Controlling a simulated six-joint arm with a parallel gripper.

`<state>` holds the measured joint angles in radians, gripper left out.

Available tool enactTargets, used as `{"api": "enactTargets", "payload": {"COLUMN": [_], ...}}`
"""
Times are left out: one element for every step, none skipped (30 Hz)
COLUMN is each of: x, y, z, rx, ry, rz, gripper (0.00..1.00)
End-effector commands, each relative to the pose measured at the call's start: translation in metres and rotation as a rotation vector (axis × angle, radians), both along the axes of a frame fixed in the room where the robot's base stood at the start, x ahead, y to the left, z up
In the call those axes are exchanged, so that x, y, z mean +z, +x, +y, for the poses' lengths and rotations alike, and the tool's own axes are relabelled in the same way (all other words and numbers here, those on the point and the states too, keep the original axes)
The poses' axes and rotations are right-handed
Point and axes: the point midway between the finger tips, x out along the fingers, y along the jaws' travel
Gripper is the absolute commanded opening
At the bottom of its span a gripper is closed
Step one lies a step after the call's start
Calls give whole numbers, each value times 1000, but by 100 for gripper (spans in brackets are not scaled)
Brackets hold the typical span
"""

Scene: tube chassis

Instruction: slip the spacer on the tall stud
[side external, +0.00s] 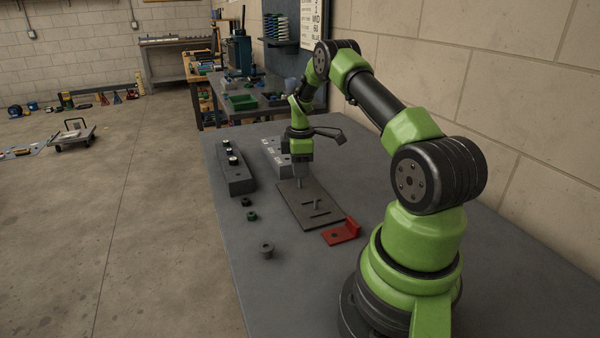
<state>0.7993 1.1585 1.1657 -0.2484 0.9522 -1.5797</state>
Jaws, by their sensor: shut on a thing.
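My gripper (299,177) points down over the far left part of a dark flat plate (288,206). It is shut on a small grey piece, seemingly the spacer, mostly hidden by the fingers. A grey upright post (299,184) shows right below the fingers and may be the tall stud. I cannot tell whether the held piece is around the post or above it. A shorter stud (317,204) stands on the plate near two dark slots.
A dark block with several round pieces (236,172) is left of the plate, and a light grey block (272,150) behind it. A red bracket (341,233) lies at the plate's near edge. A grey collar (266,251), green ring (252,216) and black ring (245,202) lie left.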

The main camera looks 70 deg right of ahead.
Motion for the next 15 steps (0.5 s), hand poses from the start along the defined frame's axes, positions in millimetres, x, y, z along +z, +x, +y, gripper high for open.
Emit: {"api": "enactTargets", "payload": {"x": [3, 5, 7, 9, 10, 12, 14, 15, 17, 17, 18, 19, 19, 19, 19], "y": [0, 0, 0, 0, 0, 0, 0, 0, 0, 0, 0, 0, 0, 0, 0], "z": [0, 0, 0, 0, 0, 0, 0, 0, 0, 0, 0, 0, 0, 0, 0], "rx": [0, 0, 0, 0, 0, 0, -1, -1, -1, -1, -1, -1, -1, -1, -1], "ry": [-1, -2, -2, -2, -2, -1, -1, -1, -1, -1, -1, 0, 0, 0, 0], "rz": [-1, -1, -1, -1, -1, -1, -1, -1, -1, -1, -1, 0, 0, 0, 0], "gripper": [0, 0, 0, 0, 0, 0, 0, 0, 0, 0, 0, 0, 0, 0, 0]}}
